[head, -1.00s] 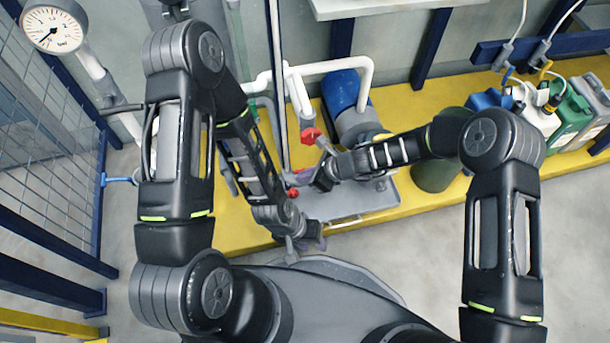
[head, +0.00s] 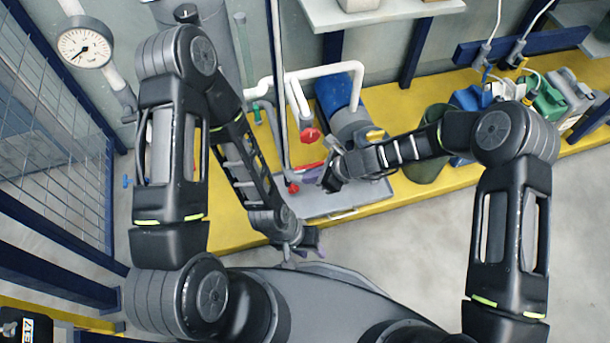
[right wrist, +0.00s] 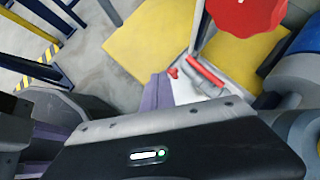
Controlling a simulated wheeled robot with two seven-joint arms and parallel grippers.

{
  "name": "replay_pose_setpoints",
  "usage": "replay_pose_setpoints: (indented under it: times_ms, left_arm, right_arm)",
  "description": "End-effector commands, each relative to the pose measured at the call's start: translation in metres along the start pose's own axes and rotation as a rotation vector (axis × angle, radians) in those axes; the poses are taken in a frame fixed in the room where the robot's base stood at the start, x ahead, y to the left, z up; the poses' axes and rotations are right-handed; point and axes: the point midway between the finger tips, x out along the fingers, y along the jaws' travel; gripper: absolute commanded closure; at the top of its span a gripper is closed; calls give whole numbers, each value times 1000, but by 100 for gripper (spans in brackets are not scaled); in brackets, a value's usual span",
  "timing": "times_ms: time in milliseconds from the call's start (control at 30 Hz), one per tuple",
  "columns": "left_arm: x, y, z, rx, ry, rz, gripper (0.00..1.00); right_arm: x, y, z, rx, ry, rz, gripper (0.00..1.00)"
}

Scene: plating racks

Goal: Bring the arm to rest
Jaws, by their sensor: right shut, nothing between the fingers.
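My right gripper (head: 312,172) is shut and empty, above the grey tray (head: 345,208) and close to the red valve parts. Its purple fingers (right wrist: 157,92) show partly in the right wrist view behind the grey gripper housing. My left gripper (head: 304,244) hangs lower, near the front edge of the yellow platform and close to my own base. Its purple fingertips are small and partly hidden, so I cannot tell its opening. No held object shows at either gripper.
A red handwheel (head: 310,134) and white pipes (head: 318,75) stand behind my right gripper, with a blue motor (head: 338,95) beside them. The yellow platform (head: 225,225) carries several jerrycans (head: 550,104) at right. A pressure gauge (head: 85,46) and mesh fence (head: 50,125) are at left. Floor at right is clear.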

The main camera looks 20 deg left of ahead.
Motion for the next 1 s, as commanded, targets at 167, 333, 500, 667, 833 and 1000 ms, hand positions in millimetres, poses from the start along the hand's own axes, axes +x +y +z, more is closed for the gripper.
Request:
replay_pose_setpoints:
  times_ms: [167,333,500,667,833,1000]
  left_arm:
    - [-2,2,1,2,-2,1,64]
    - [-2,1,1,1,-2,1,64]
    - [-2,1,1,1,-2,1,64]
    - [-2,1,1,1,-1,1,64]
    - [-2,1,0,1,-1,1,64]
    - [-2,1,0,1,-1,0,64]
  right_arm:
    - [-3,0,0,0,0,0,100]
    - [-3,0,0,0,0,0,100]
    - [-3,0,0,0,0,0,100]
    - [-3,0,0,-6,0,0,100]
    - [-2,-2,-13,-168,50,-18,100]
    - [-13,47,-83,-693,231,60,100]
